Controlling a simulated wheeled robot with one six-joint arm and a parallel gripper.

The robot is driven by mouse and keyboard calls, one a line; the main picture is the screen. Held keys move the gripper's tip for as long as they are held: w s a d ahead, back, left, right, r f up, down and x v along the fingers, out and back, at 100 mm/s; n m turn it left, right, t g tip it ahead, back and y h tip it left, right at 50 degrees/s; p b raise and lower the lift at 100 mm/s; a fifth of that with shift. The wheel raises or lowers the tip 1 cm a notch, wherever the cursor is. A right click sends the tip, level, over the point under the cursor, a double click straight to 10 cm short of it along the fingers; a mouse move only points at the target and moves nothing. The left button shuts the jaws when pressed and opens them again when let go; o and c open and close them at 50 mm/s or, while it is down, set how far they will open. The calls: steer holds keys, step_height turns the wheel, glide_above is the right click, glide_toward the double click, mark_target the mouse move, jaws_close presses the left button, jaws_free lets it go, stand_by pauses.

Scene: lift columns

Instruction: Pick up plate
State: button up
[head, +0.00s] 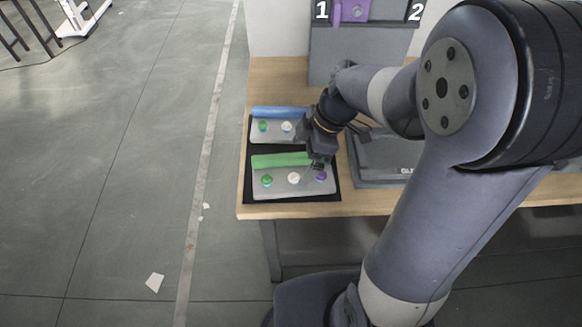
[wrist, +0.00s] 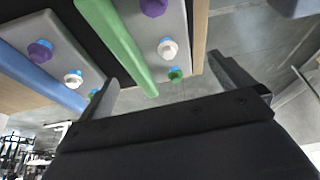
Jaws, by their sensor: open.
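Two grey plates lie one behind the other. The near plate (head: 282,190) has a green bar (head: 281,160) along its far edge and a green, a white and a purple knob. The far plate (head: 274,130) has a blue bar (head: 280,112); its right end is hidden behind my arm. My gripper (head: 318,162) is by the right end of the green bar. In the wrist view my gripper (wrist: 163,72) is open, with the near plate (wrist: 160,27) and its green bar (wrist: 118,45) beyond the fingers. Contact cannot be told. The far plate (wrist: 48,28) shows at the left.
Both plates are on a black mat (head: 248,178) on a wooden table (head: 262,75). A dark grey case (head: 385,157) stands right of the mat. A grey stand with slots 1 and 2 (head: 340,45) is at the back, a purple part (head: 355,10) in it. Open floor lies left.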

mark_target(293, 171)
steer(key=shift+d+p+x, duration=0.1)
steer(key=shift+p+x, duration=0.15)
steer(key=shift+x, duration=1.45)
steer(key=shift+d+p+x, duration=0.15)
steer(key=shift+p+x, duration=0.05)
steer(key=shift+x, duration=1.5)
steer(key=shift+w+f, duration=0.1)
steer(key=shift+w, duration=0.05)
steer(key=c, duration=1.1)
step_height(293, 171, up, 13)
steer(key=shift+r+p, duration=0.2)
steer(key=shift+p, duration=0.5)
